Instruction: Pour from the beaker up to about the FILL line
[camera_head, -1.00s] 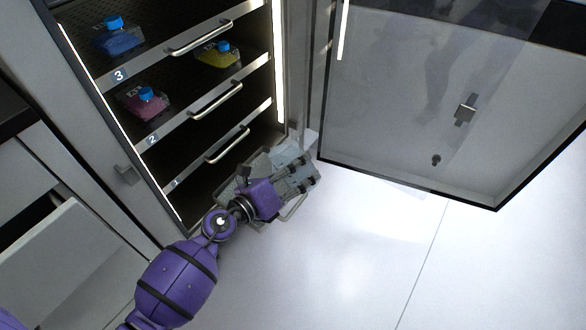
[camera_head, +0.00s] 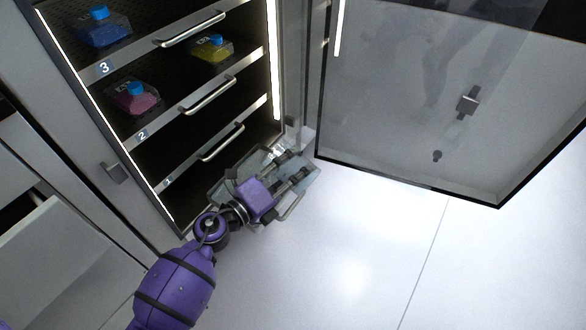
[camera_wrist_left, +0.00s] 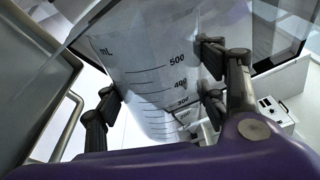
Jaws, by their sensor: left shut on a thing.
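My left gripper (camera_head: 291,170) is in front of the lowest part of the open cabinet. In the left wrist view, my left gripper (camera_wrist_left: 160,95) is shut on a clear beaker (camera_wrist_left: 145,45) with dark mL marks, 500 among them, between fingers on both sides. The marks run downward away from the camera, so the beaker looks steeply foreshortened. Its tilt and any liquid level inside are hard to tell. In the head view the beaker is hard to separate from the pale glassy shapes around the fingers. I cannot make out a FILL line or the receiving vessel. My right gripper is out of view.
The cabinet holds drawers with metal handles (camera_head: 209,95). Flasks with blue caps stand in them: a blue one (camera_head: 106,33), a yellow one (camera_head: 211,52) and a pink one (camera_head: 137,100). The glass door (camera_head: 400,120) stands open on the right. Pale floor (camera_head: 360,260) below is clear.

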